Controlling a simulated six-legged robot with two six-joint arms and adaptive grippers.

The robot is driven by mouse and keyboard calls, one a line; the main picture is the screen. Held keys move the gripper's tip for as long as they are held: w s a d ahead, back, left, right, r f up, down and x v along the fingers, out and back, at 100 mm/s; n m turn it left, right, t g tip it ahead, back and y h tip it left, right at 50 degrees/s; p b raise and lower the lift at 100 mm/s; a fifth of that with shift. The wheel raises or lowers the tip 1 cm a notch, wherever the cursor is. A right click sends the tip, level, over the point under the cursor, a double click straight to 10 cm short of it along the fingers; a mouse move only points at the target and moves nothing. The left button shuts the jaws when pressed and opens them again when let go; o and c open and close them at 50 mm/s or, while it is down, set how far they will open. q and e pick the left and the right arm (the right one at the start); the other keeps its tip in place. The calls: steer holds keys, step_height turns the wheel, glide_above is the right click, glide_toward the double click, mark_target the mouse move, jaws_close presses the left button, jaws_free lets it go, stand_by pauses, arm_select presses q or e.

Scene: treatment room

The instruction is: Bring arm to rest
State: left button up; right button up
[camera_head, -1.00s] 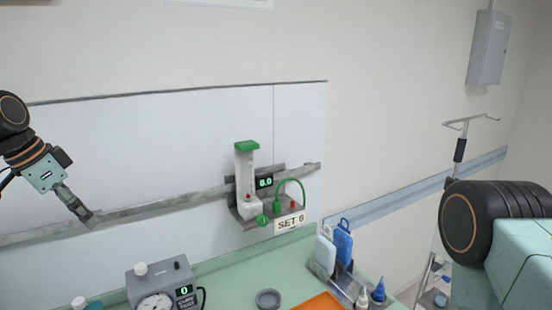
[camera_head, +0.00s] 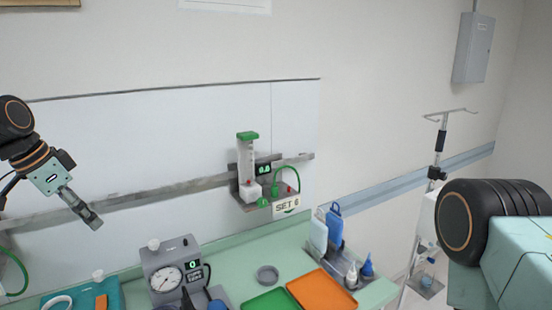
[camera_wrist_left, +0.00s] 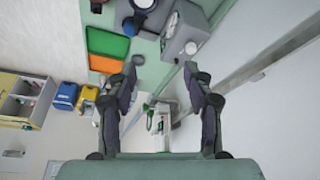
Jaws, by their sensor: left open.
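My left gripper (camera_head: 84,212) hangs at the left of the head view, in front of the wall panel and above the counter. In the left wrist view, its two fingers (camera_wrist_left: 163,78) stand wide apart with nothing between them. The left gripper is open and touches nothing that I can see. My right arm's dark joint (camera_head: 490,220) and pale green link fill the right edge of the head view. Its gripper is not in the picture.
A flow meter unit (camera_head: 247,165) marked SET 6 hangs on the wall rail. The green counter (camera_head: 235,265) holds a grey gauge device (camera_head: 175,258), a green tray (camera_head: 270,302), an orange tray (camera_head: 320,290) and bottles (camera_head: 367,266). A drip stand (camera_head: 440,150) stands at the right.

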arm_select(q)
steer(key=s+d+f+n+g, duration=0.1)
steer(key=s+d+f, duration=0.15)
steer(key=f, duration=0.45)
steer(key=s+d+f+n, duration=0.1)
steer(key=d+f, duration=0.3)
steer(key=f, duration=0.4)
steer(key=s+d+f+n+g, duration=0.1)
steer(key=s+d+f, duration=0.1)
steer(key=d+f, duration=0.35)
steer(key=s+d+f+n+g+y, duration=0.1)
steer(key=s+f, duration=0.4)
steer(key=s, duration=0.5)
steer(key=s+d+f+n+y, duration=0.1)
steer(key=s+d+f+n, duration=0.1)
steer(key=s+f, duration=0.6)
steer(key=s+d+f+n+g, duration=0.1)
steer(key=s+f, duration=0.2)
steer(key=s, duration=0.9)
step_height(320, 180, down, 25)
steer(key=s+b, duration=0.1)
steer(key=b, duration=2.4)
steer(key=shift+s+n, duration=0.25)
steer(key=shift+n, duration=0.05)
arm_select(e)
step_height(320, 180, down, 25)
